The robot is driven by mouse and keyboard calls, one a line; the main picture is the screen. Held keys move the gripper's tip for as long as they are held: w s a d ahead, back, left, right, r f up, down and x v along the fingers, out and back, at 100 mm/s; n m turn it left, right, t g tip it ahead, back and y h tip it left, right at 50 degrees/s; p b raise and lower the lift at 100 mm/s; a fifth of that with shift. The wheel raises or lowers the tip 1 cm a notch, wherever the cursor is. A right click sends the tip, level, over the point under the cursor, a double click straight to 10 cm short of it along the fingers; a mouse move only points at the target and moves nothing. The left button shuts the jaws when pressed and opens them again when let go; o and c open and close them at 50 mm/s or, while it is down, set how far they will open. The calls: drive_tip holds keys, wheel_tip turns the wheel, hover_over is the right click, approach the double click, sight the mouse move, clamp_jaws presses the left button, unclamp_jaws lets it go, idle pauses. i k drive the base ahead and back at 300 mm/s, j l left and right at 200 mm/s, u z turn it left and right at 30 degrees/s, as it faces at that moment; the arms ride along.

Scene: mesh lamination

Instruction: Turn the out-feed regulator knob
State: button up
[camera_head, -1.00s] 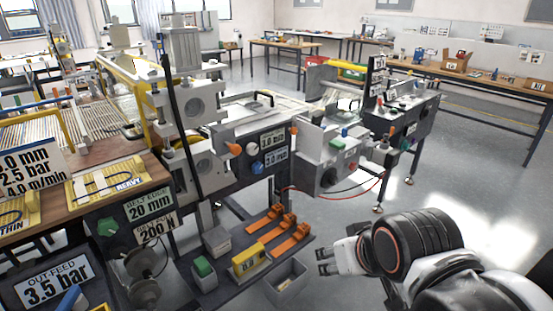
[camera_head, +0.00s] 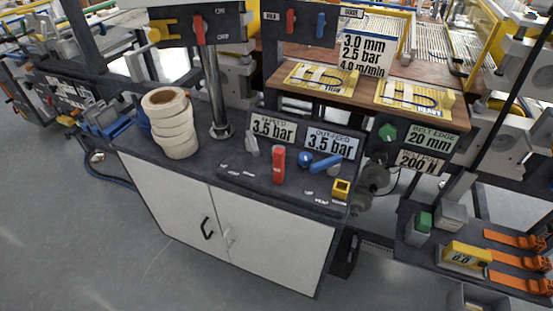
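The out-feed sign (camera_head: 330,144) reads 3.5 bar and stands on the dark top of a white cabinet. A blue knob or handle (camera_head: 306,160) sits just in front of it, with a second blue part close to its right; I cannot tell its exact shape or setting. The in-feed sign (camera_head: 272,127), also 3.5 bar, stands to the left with a grey lever (camera_head: 252,145) by it. My gripper is not in view now.
A red upright handle (camera_head: 278,163) stands left of the blue knob, and a yellow block (camera_head: 341,188) lies to its front right. Stacked tape rolls (camera_head: 172,124) stand on the cabinet (camera_head: 185,190) at left. Floor in front of the cabinet is clear.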

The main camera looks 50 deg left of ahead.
sight(305, 159)
drive_tip(key=u, duration=1.8)
drive_tip(key=k+j, duration=0.05)
